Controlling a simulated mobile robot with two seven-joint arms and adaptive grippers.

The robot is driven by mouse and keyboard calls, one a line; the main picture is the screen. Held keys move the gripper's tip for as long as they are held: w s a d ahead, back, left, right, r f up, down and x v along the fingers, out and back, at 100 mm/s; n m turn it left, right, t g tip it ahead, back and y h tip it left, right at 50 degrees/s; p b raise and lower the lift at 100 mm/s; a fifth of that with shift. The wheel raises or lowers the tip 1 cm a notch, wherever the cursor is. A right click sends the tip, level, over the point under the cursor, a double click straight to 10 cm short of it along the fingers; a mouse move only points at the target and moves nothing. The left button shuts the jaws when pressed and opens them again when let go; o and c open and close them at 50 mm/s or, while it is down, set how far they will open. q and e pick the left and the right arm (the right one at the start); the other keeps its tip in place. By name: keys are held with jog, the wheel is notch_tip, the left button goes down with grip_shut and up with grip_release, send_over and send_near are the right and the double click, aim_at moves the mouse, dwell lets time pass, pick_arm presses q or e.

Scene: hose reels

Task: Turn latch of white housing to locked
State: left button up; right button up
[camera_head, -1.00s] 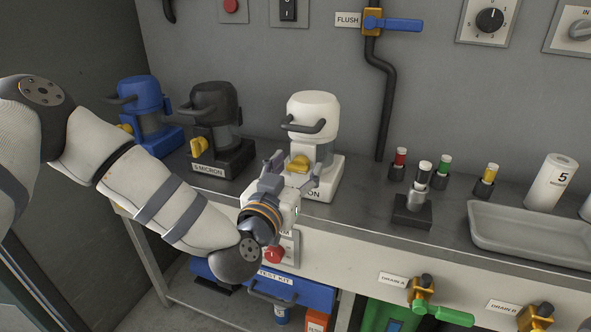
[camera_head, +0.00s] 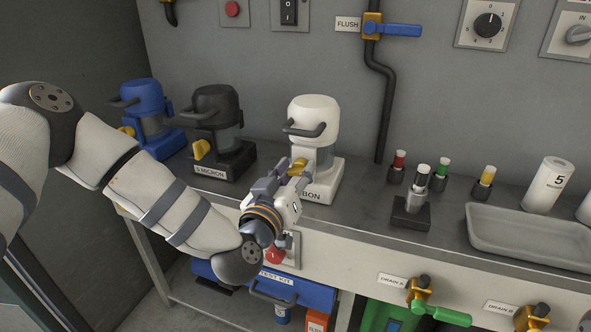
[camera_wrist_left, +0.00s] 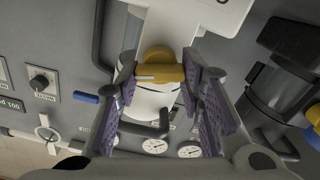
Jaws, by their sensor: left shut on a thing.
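The white housing (camera_head: 313,125) stands upright on the bench, with a dark handle and a lettered base ending in "BON". Its yellow latch (camera_head: 298,165) is on the front, low down. My left gripper (camera_head: 293,170) reaches it from the front left and covers part of it. In the left wrist view the yellow latch (camera_wrist_left: 159,72) lies between the two purple-padded fingers (camera_wrist_left: 163,85), which are shut on it. The white housing (camera_wrist_left: 150,100) shows behind it. My right gripper is not in view.
A black housing (camera_head: 215,110) and a blue housing (camera_head: 143,98) with yellow latches stand to the left. A small dark stand (camera_head: 411,212), several capped vials and a grey tray (camera_head: 530,235) are to the right. A red knob (camera_head: 274,256) sits on the bench front below my gripper.

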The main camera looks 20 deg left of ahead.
pick_arm(q)
jog(key=n, duration=0.3)
jog(key=shift+n, duration=0.4)
jog(key=n, duration=0.3)
jog(key=shift+a+f+n+p, duration=0.1)
jog(key=shift+n+p, duration=0.2)
jog(key=shift+p, duration=0.05)
jog(key=n, duration=0.4)
jog(key=shift+f, duration=0.15)
jog(key=shift+n, duration=1.3)
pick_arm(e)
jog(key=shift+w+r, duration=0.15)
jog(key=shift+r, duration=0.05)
pick_arm(q)
jog(key=shift+n, duration=0.3)
jog(key=o, duration=1.2)
jog(key=shift+c, duration=0.2)
jog(key=shift+s, duration=0.1)
